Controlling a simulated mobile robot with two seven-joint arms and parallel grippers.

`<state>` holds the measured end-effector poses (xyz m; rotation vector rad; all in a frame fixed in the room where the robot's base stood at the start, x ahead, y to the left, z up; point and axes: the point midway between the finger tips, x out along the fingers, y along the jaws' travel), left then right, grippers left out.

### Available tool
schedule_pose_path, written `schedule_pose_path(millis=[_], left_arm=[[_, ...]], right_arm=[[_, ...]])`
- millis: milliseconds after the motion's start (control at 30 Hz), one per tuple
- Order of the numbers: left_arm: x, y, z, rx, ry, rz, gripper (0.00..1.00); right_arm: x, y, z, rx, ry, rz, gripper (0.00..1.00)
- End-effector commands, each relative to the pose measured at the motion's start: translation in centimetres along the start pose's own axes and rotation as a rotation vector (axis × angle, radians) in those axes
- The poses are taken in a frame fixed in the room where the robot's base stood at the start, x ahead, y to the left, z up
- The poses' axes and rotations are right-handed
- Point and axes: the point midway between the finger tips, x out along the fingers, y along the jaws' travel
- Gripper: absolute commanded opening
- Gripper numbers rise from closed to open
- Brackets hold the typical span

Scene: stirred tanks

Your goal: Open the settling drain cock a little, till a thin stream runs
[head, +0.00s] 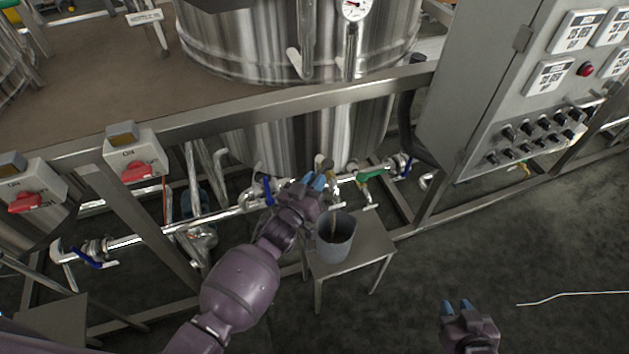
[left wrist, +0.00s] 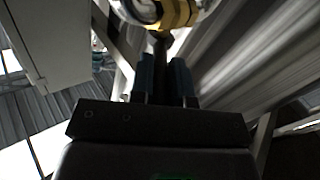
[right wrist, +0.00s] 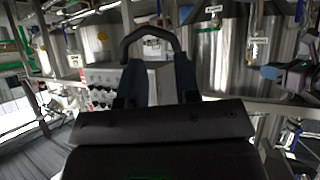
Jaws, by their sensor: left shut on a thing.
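The settling drain cock (head: 327,164), a small brass-coloured fitting, sits low at the front of the steel tank (head: 290,130). My left gripper (head: 318,182) is at it. In the left wrist view my left gripper (left wrist: 163,80) is shut on a dark lever (left wrist: 159,46) below the yellow-brass body (left wrist: 176,12). My fingers hide part of the lever. A grey bucket (head: 337,246) stands beneath; a thin brownish streak shows at its mouth, and I cannot tell surely whether it is a running stream. My right gripper (head: 457,307) is open and empty, away over the floor.
The bucket stands on a small metal stand (head: 373,246). A steel pipe (head: 225,215) with blue-handled valves and a green-handled valve (head: 370,175) runs beside the cock. A frame rail (head: 240,108) crosses above.

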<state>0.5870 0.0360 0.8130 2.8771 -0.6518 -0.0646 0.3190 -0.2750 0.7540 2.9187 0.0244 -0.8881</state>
Motion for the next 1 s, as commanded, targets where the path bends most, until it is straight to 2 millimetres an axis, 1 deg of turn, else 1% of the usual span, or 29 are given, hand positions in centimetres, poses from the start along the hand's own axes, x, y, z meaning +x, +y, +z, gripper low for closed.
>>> schedule_pose_path(millis=[33, 67, 200, 367, 567, 667, 767, 1000], left_arm=[[0.0, 0.0, 0.0, 0.000, -0.001, 0.000, 0.00], [0.0, 0.0, 0.0, 0.000, -0.001, 0.000, 0.21], [0.0, 0.0, 0.0, 0.000, 0.000, 0.000, 0.42], [0.0, 0.0, 0.0, 0.000, 0.000, 0.000, 0.42], [-0.4, -0.1, 0.0, 0.000, 0.000, 0.000, 0.42], [-1.5, -0.1, 0.0, 0.000, -0.001, -0.001, 0.42], [-3.0, 0.0, -0.1, -0.001, -0.001, 0.000, 0.42], [-7.4, -0.1, 0.0, 0.000, -0.001, 0.000, 0.42]], right_arm=[[-0.1, 0.0, 0.2, 0.000, -0.004, 0.000, 0.30], [-0.1, 0.0, 0.3, 0.000, -0.007, 0.001, 0.30], [-0.3, 0.1, 0.9, 0.000, -0.018, 0.002, 0.30], [-0.5, 0.1, 1.3, 0.000, -0.026, 0.003, 0.30], [-0.5, 0.2, 1.1, -0.001, -0.023, 0.003, 0.30], [-0.5, 0.2, 0.7, -0.001, -0.017, 0.002, 0.30], [-0.5, 0.2, 0.1, -0.002, -0.007, 0.002, 0.30], [-0.4, 0.2, -1.1, -0.003, 0.012, 0.001, 0.30]])
